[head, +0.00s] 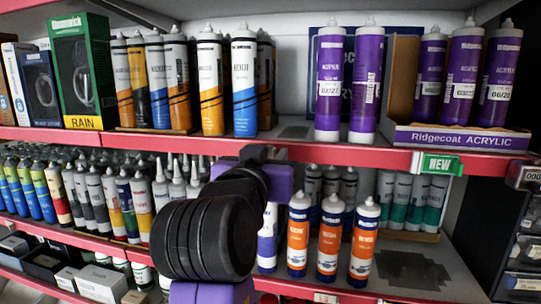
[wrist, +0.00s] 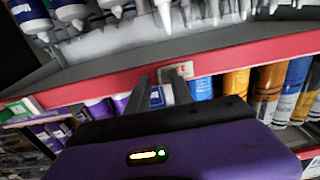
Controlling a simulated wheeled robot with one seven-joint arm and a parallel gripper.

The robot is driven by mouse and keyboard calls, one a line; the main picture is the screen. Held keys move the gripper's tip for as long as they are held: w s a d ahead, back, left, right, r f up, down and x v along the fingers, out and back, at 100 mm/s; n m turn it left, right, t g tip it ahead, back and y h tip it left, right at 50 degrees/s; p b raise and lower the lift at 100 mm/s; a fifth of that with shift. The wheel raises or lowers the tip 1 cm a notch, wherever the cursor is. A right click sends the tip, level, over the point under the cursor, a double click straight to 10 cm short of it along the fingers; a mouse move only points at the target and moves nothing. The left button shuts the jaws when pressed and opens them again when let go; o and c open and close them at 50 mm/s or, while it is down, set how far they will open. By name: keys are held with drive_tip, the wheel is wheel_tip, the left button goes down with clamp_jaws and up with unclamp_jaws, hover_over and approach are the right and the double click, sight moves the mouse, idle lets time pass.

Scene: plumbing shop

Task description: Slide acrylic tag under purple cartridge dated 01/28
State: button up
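Two purple cartridges stand at centre right on the upper shelf, a left one (head: 330,65) and a right one (head: 368,70). Three more, left (head: 430,72), middle (head: 464,70) and right (head: 498,70), stand in the Ridgecoat ACRYLIC tray (head: 455,140). The far-right date looks like 06/28; I cannot read 01/28 surely on any. A small pale tag with reddish marking (wrist: 183,70) sits on the red shelf rail in the wrist view, which appears upside down. My gripper (wrist: 160,78) has its fingers apart at this tag. My arm hides the fingers in the head view.
A green NEW sign (head: 437,164) hangs on the upper rail (head: 345,151) at right. Orange-and-white cartridges (head: 331,240) stand below on the lower shelf. Blue and orange cartridges (head: 244,80) stand left of the purple pair.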

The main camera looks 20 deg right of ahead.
clamp_jaws()
idle(1.3)
